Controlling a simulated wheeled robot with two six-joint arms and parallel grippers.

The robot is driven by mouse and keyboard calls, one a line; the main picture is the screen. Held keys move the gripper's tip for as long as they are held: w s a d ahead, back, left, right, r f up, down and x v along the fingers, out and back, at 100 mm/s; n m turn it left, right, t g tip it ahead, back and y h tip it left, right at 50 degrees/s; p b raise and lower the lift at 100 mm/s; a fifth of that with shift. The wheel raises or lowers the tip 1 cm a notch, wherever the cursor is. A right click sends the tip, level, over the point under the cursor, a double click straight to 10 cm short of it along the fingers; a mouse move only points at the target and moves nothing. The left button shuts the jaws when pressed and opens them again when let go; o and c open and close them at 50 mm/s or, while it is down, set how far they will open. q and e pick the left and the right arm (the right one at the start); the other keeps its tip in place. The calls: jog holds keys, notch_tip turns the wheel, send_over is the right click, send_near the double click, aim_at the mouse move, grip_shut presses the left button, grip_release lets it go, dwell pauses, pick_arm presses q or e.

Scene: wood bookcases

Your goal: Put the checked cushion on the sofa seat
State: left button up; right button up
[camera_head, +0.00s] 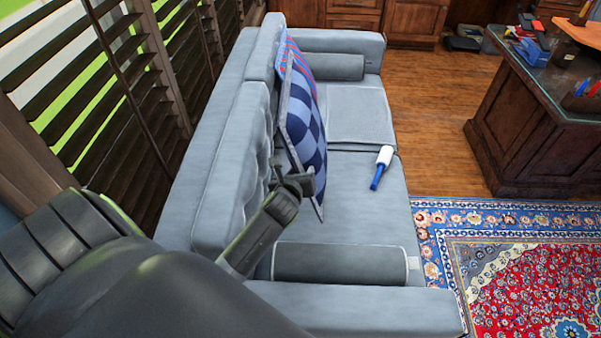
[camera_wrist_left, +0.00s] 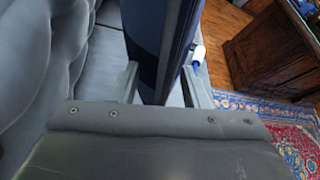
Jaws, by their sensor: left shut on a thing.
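The checked cushion (camera_head: 303,126) is blue with dark and light squares. It stands on edge over the sofa seat, close to the backrest. My left gripper (camera_head: 302,184) is shut on its near edge. In the left wrist view the cushion (camera_wrist_left: 158,45) stands between the two fingers of my left gripper (camera_wrist_left: 165,85). The grey-blue sofa has a bare seat (camera_head: 355,185) to the right of the cushion. I cannot tell whether the cushion's lower edge touches the seat. My right gripper is not in view.
A lint roller (camera_head: 382,166) with a blue handle lies on the seat's front edge. A red and blue striped cushion (camera_head: 296,58) is behind the checked one. Grey bolsters (camera_head: 340,263) lie by both armrests. A desk (camera_head: 535,130) stands right, beyond a patterned rug (camera_head: 520,265).

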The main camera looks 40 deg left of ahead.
pick_arm(q)
notch_tip(320, 180, down, 12)
jog(key=b, duration=1)
jog(key=shift+r, duration=0.1)
jog(key=o, duration=1.4)
jog(key=p+v, duration=0.3)
jog(key=v, duration=1.4)
jog(key=shift+s+d, duration=0.1)
jog(key=shift+s, duration=0.1)
